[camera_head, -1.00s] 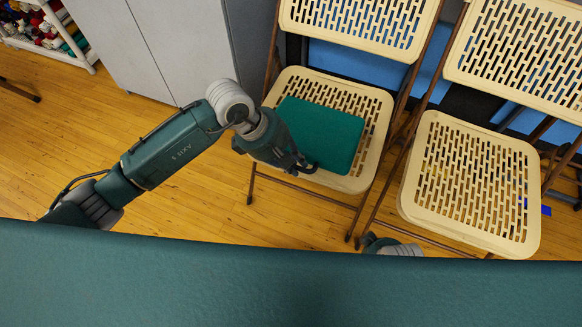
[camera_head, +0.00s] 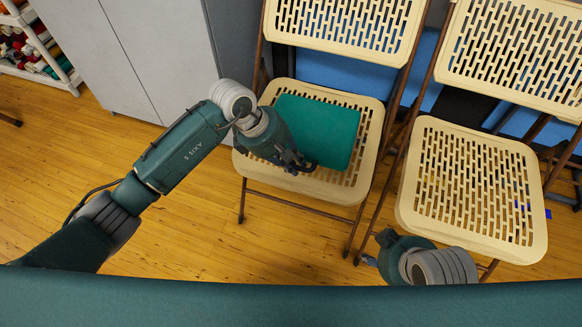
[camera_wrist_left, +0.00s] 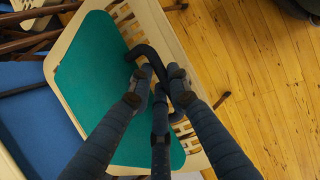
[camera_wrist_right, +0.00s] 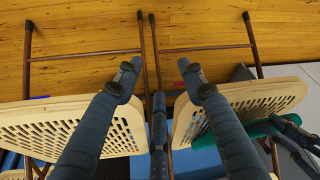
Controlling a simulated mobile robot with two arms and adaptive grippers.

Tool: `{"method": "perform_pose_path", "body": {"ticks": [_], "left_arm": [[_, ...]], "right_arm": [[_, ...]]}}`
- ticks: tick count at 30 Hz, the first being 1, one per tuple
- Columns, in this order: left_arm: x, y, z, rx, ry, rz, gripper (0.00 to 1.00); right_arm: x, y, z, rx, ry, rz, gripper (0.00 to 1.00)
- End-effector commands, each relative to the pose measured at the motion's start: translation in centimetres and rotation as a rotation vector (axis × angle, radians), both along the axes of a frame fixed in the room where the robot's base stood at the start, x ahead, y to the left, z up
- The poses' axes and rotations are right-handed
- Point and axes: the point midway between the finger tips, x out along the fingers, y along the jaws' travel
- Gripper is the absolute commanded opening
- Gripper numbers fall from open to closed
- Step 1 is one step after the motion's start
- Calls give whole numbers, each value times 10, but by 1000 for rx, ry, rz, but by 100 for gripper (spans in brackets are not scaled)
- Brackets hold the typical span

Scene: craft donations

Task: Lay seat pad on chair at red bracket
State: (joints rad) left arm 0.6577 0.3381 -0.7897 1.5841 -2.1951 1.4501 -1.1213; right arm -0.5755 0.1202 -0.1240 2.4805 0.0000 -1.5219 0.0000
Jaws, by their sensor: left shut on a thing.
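The seat pad (camera_head: 325,125) is a flat teal square. It is over the seat of the left cream chair (camera_head: 360,178), and the cream rim shows around it. Whether it lies flat or hovers slightly is hard to tell. My left gripper (camera_head: 302,165) is at the pad's front edge. In the left wrist view its fingers (camera_wrist_left: 160,82) close around a dark loop at the edge of the pad (camera_wrist_left: 95,85). My right gripper (camera_head: 372,250) is low in front of the right chair; its fingers (camera_wrist_right: 158,75) are apart and empty.
A second cream folding chair (camera_head: 470,190) stands close on the right with a bare seat. Grey cabinets (camera_head: 140,50) stand behind on the left. A shelf of coloured spools (camera_head: 38,45) is at far left. The wooden floor in front is open.

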Motion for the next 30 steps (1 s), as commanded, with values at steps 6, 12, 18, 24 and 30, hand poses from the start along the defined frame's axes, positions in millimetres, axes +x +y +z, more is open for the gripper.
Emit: {"method": "perform_pose_path", "body": {"ticks": [6,12,18,24,30], "left_arm": [[5,-1,-13,1,0,0,0],[8,-2,-18,1,0,1,0],[11,-3,-22,2,0,1,0],[12,-4,-26,1,0,0,0],[14,-4,-30,1,1,0,0]], "right_arm": [[33,10,-1,26,-125,10,40],[60,18,11,51,-240,19,40],[86,27,25,76,-357,28,40],[110,35,43,101,-473,36,40],[129,43,63,126,-585,45,40]]}}
